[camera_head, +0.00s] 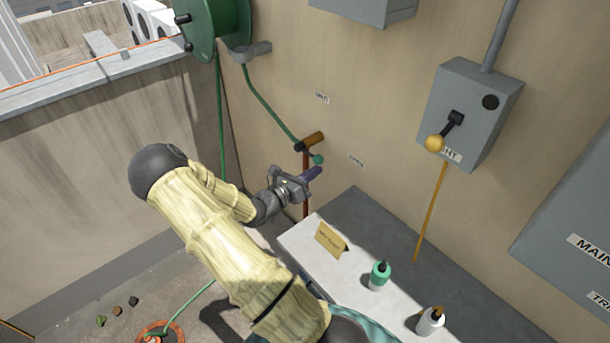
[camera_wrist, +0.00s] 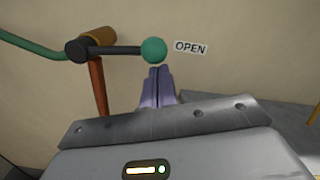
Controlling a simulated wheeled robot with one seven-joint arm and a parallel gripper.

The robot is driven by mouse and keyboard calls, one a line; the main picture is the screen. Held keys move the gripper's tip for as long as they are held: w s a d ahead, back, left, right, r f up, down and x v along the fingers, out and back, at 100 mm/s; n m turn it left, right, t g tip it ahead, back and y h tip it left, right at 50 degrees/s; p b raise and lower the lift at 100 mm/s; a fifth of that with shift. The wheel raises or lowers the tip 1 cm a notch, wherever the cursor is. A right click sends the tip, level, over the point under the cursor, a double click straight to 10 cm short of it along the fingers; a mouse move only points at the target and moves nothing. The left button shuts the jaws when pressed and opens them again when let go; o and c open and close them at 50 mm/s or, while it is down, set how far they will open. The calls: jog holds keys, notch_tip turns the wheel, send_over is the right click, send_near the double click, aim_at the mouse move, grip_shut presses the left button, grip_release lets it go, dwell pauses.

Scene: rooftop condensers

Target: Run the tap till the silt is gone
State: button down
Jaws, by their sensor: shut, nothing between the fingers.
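The tap is a brown valve body (camera_head: 313,141) on a copper pipe (camera_wrist: 98,88) against the wall. Its dark lever (camera_wrist: 115,50) ends in a green ball (camera_wrist: 153,50) and points right, towards the OPEN label (camera_wrist: 190,48). My gripper (camera_head: 317,172) has purple fingers that are shut and empty. The fingertips (camera_wrist: 160,68) lie just below the green ball in the wrist view; whether they touch it I cannot tell. A green hose (camera_head: 262,100) runs from the reel to the tap. Another length reaches the orange-rimmed drain (camera_head: 172,326), partly hidden by my arm. I cannot make out water or silt.
A second label (camera_head: 321,97) is above the tap. A pale bench (camera_head: 297,238) below holds a sign (camera_head: 330,240) and two bottles (camera_head: 379,277). A grey switch box (camera_head: 462,118) with a yellow-knobbed lever is at right. The hose reel (camera_head: 215,25) hangs upper left.

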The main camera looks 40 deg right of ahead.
dwell(0.3)
jog(key=a+f+b, duration=0.2)
jog(key=a, duration=0.8)
jog(key=s+a+f+b, duration=0.1)
jog(key=a+f+b, duration=0.1)
jog(key=a, duration=0.8)
jog(key=shift+s+a+f+b, duration=0.3)
jog(key=shift+a+f+b, duration=0.05)
jog(key=shift+a+f, duration=0.05)
jog(key=s+m+g+y, duration=0.4)
jog(key=s+m+y, duration=0.2)
jog(key=s+m, duration=0.1)
jog(key=s+a+f+m+t+y+b, duration=0.2)
jog(key=a+f+m+t+y+b, duration=0.3)
jog(key=a+m+y+b, duration=0.5)
jog(key=m+t+y+b, duration=0.1)
jog(key=m+y+b, duration=0.1)
jog(key=m, duration=0.3)
jog(key=shift+f+y+b, duration=0.3)
jog(key=shift+f+b, duration=0.1)
jog(key=shift+b, duration=0.25)
